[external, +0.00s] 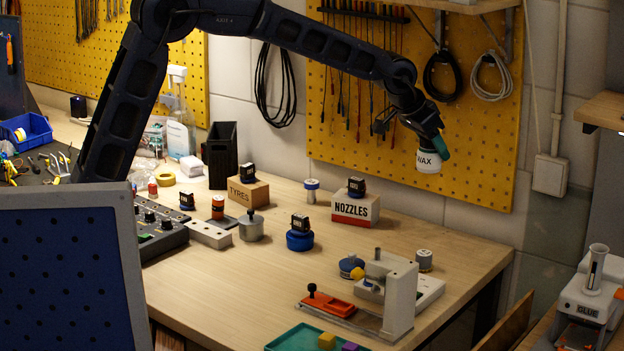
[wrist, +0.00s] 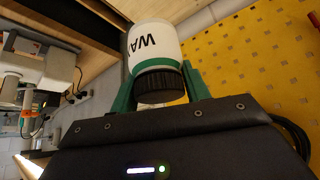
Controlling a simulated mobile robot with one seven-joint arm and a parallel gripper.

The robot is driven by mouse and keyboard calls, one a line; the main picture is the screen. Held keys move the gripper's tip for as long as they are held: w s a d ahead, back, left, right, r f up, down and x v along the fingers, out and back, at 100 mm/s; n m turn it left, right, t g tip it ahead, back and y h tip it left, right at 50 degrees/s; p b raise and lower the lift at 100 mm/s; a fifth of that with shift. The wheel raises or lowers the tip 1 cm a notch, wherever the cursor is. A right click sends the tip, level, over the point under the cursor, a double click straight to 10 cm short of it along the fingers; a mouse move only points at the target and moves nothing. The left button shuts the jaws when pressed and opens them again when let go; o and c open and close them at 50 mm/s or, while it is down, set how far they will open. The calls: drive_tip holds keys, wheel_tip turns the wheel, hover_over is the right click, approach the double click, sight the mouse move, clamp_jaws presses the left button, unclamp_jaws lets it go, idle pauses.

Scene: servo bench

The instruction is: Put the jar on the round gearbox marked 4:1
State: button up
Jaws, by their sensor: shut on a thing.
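The white jar (external: 429,161) labelled WAX is held high in the air before the yellow pegboard, right of the bench's middle. My gripper (external: 434,147) is shut on it; in the wrist view its green fingers grip the jar (wrist: 152,48) around its dark lid end. Several round gearbox-like pieces are on the bench: a blue one (external: 300,241) with a dark servo on it, a blue one (external: 351,266) by the white press, and a grey one (external: 424,261) at the right. I cannot read a 4:1 mark on any of them.
A TYRES box (external: 248,192) and a NOZZLES box (external: 355,211) each carry a dark servo. A silver pot (external: 251,229) stands left of middle. The white press (external: 400,295) rises at the front right, near a green tray (external: 300,340). The front-middle bench is clear.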

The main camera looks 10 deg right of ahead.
drive_tip(key=shift+s, duration=0.4)
wheel_tip(320, 180, down, 20)
drive_tip(key=shift+s+r, duration=0.1)
drive_tip(key=shift+r, duration=0.05)
idle(0.3)
drive_tip(key=o, duration=1)
drive_tip(key=shift+o, duration=0.3)
drive_tip(key=shift+r, duration=0.2)
drive_tip(key=v, duration=1.1)
drive_tip(key=shift+a+r, duration=0.25)
